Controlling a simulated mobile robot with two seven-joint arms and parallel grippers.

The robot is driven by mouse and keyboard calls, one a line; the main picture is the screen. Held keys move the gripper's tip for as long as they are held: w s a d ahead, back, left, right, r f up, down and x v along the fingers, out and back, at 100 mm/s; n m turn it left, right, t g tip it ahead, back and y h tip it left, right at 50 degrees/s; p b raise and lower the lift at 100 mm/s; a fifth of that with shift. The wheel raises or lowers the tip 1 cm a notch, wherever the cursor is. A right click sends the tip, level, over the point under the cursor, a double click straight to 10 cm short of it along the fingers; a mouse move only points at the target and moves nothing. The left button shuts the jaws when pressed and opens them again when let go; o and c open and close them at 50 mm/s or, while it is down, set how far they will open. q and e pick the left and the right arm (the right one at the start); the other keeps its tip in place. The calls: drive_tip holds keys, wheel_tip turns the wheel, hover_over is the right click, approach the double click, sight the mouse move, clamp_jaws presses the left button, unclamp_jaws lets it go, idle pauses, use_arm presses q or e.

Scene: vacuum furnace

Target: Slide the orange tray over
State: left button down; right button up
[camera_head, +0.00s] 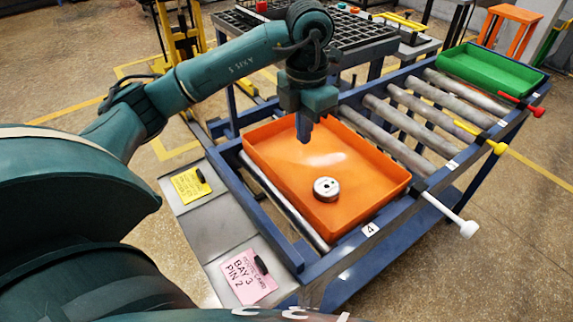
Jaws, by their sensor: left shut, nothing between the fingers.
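The orange tray (283,180) sits on the near-left end of a blue roller table. A round silver metal part (326,189) lies inside the tray, toward its near right side. My left gripper (304,136) points down over the tray's far part, its fingers shut with nothing between them. The fingertips look inside or just above the tray, near its far wall; I cannot tell whether they touch it. My right gripper is not in the picture.
Bare rollers (408,124) lie between the orange tray and a green tray (477,68) at the far right. White (468,228), yellow (497,147) and red (537,111) handles stick out along the right rail. A pink card (247,277) and yellow card (190,184) lie on the grey side shelf.

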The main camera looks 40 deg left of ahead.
sight(301, 181)
use_arm(q)
wheel_tip(301, 181, down, 10)
drive_tip(key=shift+d+f+p, duration=0.1)
drive_tip(key=shift+p, duration=0.4)
drive_tip(key=s, duration=0.1)
drive_tip(key=s+a+p, duration=0.1)
drive_tip(key=s, duration=0.1)
drive_tip(key=shift+s+a+r, duration=0.1)
drive_tip(key=shift+r, duration=0.1)
drive_tip(key=shift+s, duration=0.25)
